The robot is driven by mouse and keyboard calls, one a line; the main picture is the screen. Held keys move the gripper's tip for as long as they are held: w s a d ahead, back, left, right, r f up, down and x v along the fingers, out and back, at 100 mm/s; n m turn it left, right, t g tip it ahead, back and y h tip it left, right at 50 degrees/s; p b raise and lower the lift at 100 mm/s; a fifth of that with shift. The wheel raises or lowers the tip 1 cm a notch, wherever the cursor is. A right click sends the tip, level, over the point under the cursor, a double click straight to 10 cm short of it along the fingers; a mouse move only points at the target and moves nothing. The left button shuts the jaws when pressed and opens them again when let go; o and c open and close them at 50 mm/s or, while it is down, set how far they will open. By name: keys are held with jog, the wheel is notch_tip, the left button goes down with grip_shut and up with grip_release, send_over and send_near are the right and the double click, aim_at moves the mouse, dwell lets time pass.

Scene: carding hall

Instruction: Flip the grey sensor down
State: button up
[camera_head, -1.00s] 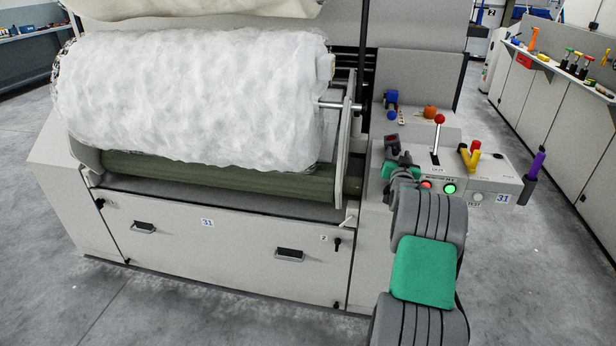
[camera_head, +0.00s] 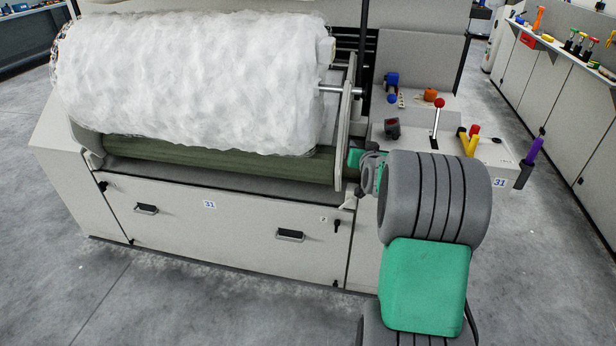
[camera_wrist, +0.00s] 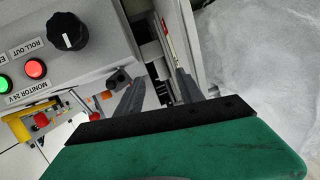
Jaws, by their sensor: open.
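A small pale grey tilted piece (camera_head: 349,203) sits at the front right corner of the machine, below the roller's side plate; it may be the grey sensor, but I cannot be sure. My gripper (camera_wrist: 158,88) is open in the wrist view, with two dark fingers apart and nothing clearly held between them. A grey block (camera_wrist: 151,54) shows beyond the fingertips, close to the machine's edge. In the head view my wrist is beside the right end of the roller, near the pale piece, and my arm hides the fingers and part of the control panel.
The control panel carries a red-knobbed lever (camera_head: 437,118), a yellow handle (camera_head: 468,144) and a purple handle (camera_head: 530,160). A black knob (camera_wrist: 67,31) and lit red and green buttons (camera_wrist: 36,69) are close by in the wrist view. The white fibre roll (camera_head: 200,85) fills the left.

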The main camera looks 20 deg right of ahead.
jog(key=s+a+r+n+g+y+p, duration=0.2)
jog(key=s+a, duration=0.4)
jog(key=a, duration=0.5)
jog(key=s+a+r+n+g+y+p, duration=0.1)
jog(key=s+a+r+g+y+p, duration=0.1)
jog(key=s+a, duration=0.4)
jog(key=a+g+p, duration=0.1)
jog(key=a, duration=0.4)
jog(key=shift+s+a+n+g+y, duration=0.3)
jog(key=shift+s+a+n+g, duration=0.1)
